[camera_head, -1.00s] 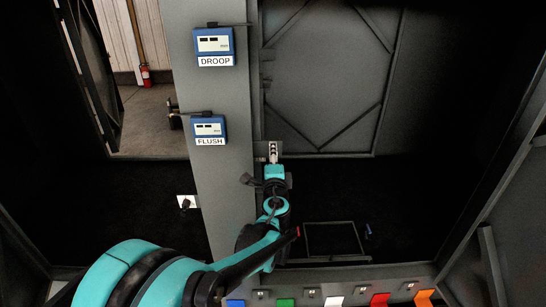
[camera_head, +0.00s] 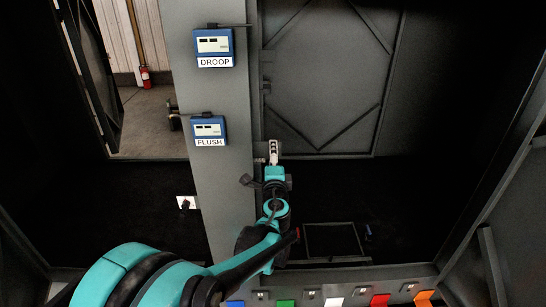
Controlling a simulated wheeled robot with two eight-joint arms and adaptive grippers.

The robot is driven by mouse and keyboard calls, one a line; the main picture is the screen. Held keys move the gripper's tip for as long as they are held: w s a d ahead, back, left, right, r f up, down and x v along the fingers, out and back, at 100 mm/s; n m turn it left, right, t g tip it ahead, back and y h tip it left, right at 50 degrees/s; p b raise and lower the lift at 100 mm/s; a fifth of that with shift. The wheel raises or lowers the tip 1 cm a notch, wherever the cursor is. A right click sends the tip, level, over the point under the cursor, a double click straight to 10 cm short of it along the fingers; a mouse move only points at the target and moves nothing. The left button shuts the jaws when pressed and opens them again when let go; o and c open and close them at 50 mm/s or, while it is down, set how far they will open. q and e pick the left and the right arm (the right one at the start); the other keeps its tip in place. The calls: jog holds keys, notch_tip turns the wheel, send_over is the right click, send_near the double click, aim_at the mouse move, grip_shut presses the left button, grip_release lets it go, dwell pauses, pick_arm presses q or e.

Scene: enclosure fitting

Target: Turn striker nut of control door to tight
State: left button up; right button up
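The control door appears to be the large dark braced panel (camera_head: 330,80) right of the grey post (camera_head: 222,110). A small pale metal bracket with holes (camera_head: 273,148), which looks like the striker, sits at the post's right edge by the door's lower left corner. The nut itself is too small to make out. My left arm reaches in from the lower left, and its gripper (camera_head: 272,168) is right below the bracket, at or very near it. The fingertips are too small to show whether they are open or shut. My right gripper is not in view.
Blue gauges labelled DROOP (camera_head: 213,47) and FLUSH (camera_head: 209,130) hang on the post. A dark rectangular frame (camera_head: 333,224) lies at lower right. Coloured tags, including a red one (camera_head: 380,300), line a ledge below. A white socket plate (camera_head: 187,202) is left of the post.

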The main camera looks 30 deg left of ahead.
pick_arm(q)
jog(key=v, duration=1.2)
jog(key=shift+w+f, duration=0.1)
